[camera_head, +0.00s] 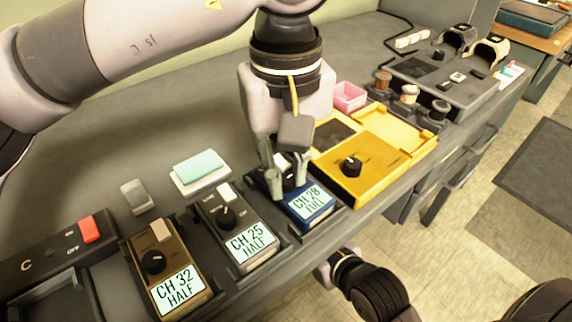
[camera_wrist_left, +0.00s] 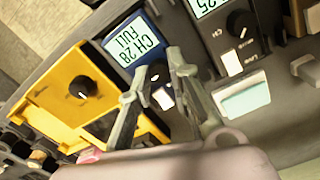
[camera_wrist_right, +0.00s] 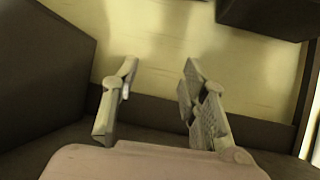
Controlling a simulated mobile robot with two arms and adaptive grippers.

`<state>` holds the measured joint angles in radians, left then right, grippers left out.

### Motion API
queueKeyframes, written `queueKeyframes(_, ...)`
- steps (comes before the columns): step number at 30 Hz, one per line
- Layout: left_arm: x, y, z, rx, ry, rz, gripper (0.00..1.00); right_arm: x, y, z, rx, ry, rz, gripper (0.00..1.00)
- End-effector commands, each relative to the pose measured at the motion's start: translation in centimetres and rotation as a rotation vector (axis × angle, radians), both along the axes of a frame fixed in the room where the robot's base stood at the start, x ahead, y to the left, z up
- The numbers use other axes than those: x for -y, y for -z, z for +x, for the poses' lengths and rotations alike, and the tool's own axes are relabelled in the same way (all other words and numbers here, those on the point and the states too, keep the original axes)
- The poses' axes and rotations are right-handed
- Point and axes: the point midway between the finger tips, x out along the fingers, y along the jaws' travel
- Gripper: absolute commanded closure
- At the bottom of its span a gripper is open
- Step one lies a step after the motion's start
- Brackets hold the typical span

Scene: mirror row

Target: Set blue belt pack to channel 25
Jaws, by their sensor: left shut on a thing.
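The blue belt pack (camera_head: 310,207) sits in its slot on the counter, its screen reading CH 28 FULL. It also shows in the left wrist view (camera_wrist_left: 124,42). My left gripper (camera_head: 285,184) is over it, fingers pointing down and shut on its dark knob (camera_wrist_left: 158,74). The fingers partly hide the knob in the head view. A white switch (camera_wrist_left: 163,98) is beside the knob. My right gripper (camera_wrist_right: 155,85) is open and empty in the right wrist view, with floor beyond it.
A grey pack (camera_head: 250,243) reading CH 25 HALF and a brown pack (camera_head: 180,290) reading CH 32 HALF stand to the left. A yellow case (camera_head: 375,165) with a black knob is close on the right. A teal-topped pad (camera_head: 200,170) lies behind.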

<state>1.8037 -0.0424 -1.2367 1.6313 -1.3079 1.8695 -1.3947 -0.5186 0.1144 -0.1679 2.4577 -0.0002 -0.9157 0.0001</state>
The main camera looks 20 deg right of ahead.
Motion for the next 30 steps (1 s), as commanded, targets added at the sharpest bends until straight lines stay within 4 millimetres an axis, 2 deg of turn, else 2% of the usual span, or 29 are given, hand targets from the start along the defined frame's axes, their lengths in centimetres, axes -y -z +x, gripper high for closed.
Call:
queueKeyframes(8, 0.0, 0.0, 0.0, 0.0, -0.03, 0.001, 1.0, 0.0, 0.0, -0.1, -0.005, 0.0, -0.001, 0.6)
queueKeyframes(13, 0.0, 0.0, 0.0, 0.0, -0.107, 0.001, 1.0, 0.1, 0.2, -0.3, -0.021, 0.0, -0.004, 0.6)
queueKeyframes(30, 0.0, 0.0, 0.0, 0.0, -0.591, 0.002, 1.0, 0.5, 1.2, -1.2, -0.086, 0.007, -0.02, 0.6)
